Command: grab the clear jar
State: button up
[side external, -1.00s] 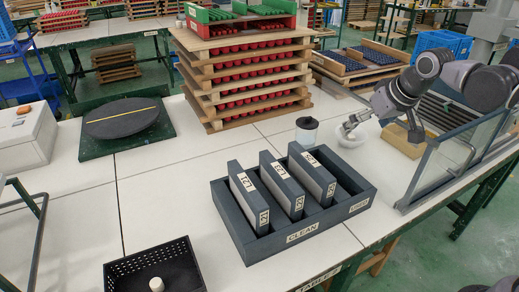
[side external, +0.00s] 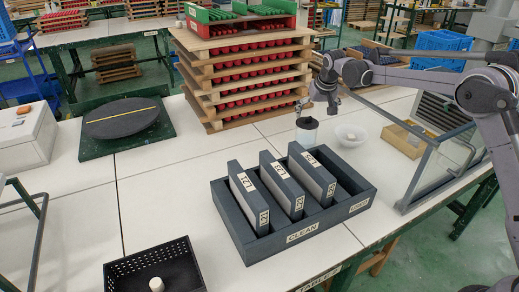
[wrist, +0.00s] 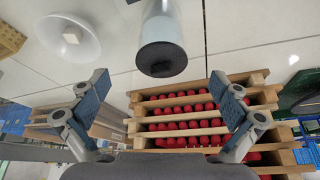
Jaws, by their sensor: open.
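The clear jar (side external: 307,134), a small pale cylinder with a dark top, stands upright on the white table behind the dark slotted rack. In the wrist view the jar (wrist: 163,25) shows its round dark top at the upper middle. My gripper (side external: 318,104) is above the jar, close to its top in the side view. In the wrist view my gripper (wrist: 158,84) has its two fingers spread wide, with nothing between them. The jar's top lies beyond the fingertips, roughly centred between them. Whether any finger touches the jar cannot be told.
A white bowl (side external: 350,136) stands just right of the jar. The dark rack (side external: 240,234) holds upright slabs in front. A tall stack of wooden trays (side external: 215,112) with red items rises behind. A wooden box (side external: 403,140) and glass panel (side external: 440,165) are at right.

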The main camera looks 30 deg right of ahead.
aim_at(310, 125)
jog(key=shift+x, duration=0.95)
jog(key=x, duration=0.5)
jog(key=shift+w+d+f, duration=0.15)
jog(key=shift+w+d, duration=0.05)
jog(key=shift+w, duration=0.05)
jog(key=shift+w+x, duration=0.2)
jog(key=shift+x, duration=2.45)
jog(key=shift+a, duration=0.15)
jog(key=c, duration=1.8)
